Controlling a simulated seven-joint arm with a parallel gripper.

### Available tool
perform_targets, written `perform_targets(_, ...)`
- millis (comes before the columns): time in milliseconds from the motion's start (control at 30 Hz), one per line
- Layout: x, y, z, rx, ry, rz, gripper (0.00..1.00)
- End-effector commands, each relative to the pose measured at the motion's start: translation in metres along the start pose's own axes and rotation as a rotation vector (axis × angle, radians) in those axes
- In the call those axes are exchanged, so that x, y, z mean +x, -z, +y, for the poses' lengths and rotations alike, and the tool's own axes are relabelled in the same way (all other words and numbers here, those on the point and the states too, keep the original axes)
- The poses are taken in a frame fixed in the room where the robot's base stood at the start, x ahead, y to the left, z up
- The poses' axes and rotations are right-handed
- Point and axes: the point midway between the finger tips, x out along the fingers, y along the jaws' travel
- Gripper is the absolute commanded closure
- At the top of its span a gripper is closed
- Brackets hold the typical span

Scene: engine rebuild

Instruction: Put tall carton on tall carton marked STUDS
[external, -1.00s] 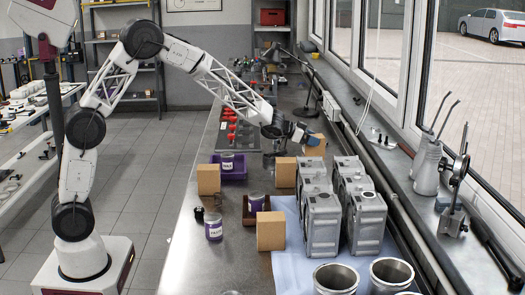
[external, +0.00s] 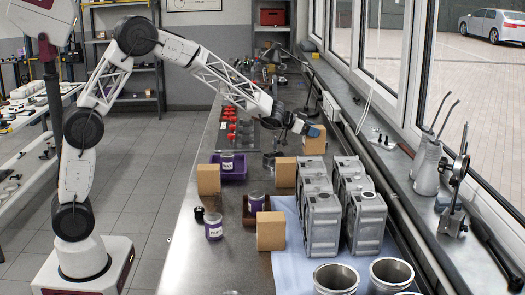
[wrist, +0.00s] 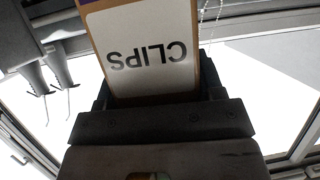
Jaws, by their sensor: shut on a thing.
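My gripper (external: 308,130) is shut on a tall brown carton (external: 315,143) over the far part of the bench. In the wrist view the held carton (wrist: 150,50) has a white label reading CLIPS, upside down, between the fingers (wrist: 158,92). Three other tall cartons stand on the bench: one at the left edge (external: 208,179), one beside the engine blocks (external: 286,173) and one nearer the camera (external: 270,231). No marking shows on these in the external view, so I cannot tell which is marked STUDS.
Grey engine blocks (external: 320,222) stand right of the cartons on a blue mat (external: 290,275). Cylinder liners (external: 335,278) are in front. Labelled cans stand loose (external: 213,227), in a purple tray (external: 236,175) and in a brown tray (external: 247,216). Windows line the right.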

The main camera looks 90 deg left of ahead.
Motion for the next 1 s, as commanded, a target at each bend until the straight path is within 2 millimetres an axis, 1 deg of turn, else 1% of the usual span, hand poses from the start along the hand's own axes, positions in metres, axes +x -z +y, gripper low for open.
perform_targets(167, -0.004, 0.001, 0.001, 0.001, -0.001, 0.001, 0.71)
perform_targets(367, -0.020, 0.002, 0.007, 0.004, -0.006, 0.002, 0.71)
perform_targets(567, -0.049, 0.003, 0.019, 0.007, -0.014, 0.003, 0.71)
perform_targets(1000, -0.130, -0.003, 0.052, 0.018, -0.041, 0.004, 0.71)
